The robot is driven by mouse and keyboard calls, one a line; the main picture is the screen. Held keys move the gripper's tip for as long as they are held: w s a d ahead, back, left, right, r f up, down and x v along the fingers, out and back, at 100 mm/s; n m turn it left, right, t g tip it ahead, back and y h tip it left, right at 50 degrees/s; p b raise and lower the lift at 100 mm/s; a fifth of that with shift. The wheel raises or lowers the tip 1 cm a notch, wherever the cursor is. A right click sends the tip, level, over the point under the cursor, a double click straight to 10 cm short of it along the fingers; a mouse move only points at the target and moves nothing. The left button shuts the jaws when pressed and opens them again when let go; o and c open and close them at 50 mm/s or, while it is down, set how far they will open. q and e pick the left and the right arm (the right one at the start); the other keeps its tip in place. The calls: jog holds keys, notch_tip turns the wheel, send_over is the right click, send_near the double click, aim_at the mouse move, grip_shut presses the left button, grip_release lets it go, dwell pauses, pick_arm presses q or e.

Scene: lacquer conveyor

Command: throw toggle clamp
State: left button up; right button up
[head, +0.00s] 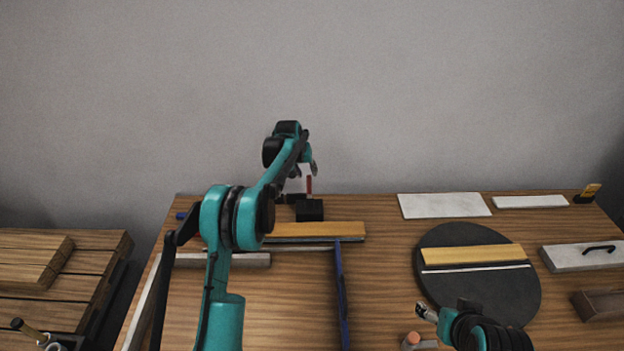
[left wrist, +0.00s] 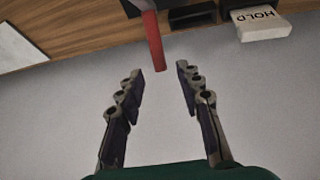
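The toggle clamp shows as a red handle (head: 309,184) standing upright by a black block (head: 309,210) at the back of the table. In the left wrist view the red handle (left wrist: 153,42) points toward the gap between my fingers. My left gripper (head: 303,170) is beside the top of the handle in the head view. In the left wrist view its two fingers (left wrist: 160,72) are apart with nothing between them; the handle's tip is just beyond the fingertips. My right gripper (head: 427,313) is low at the front right of the table, and its finger gap is too small to tell.
A white block marked HOLD (left wrist: 262,24) lies near the handle. A yellow strip (head: 315,230) lies in front of the clamp, with a blue bar (head: 341,290) running forward. A dark round disc (head: 440,277) carries another yellow strip (head: 473,254). A white panel (head: 444,205) lies behind it.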

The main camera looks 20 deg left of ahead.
aim_at(309, 176)
pick_arm(q)
jog(key=b+x, duration=0.1)
jog(key=x, duration=0.4)
jog(key=shift+w+f, duration=0.15)
jog(key=shift+f, duration=0.2)
grip_shut()
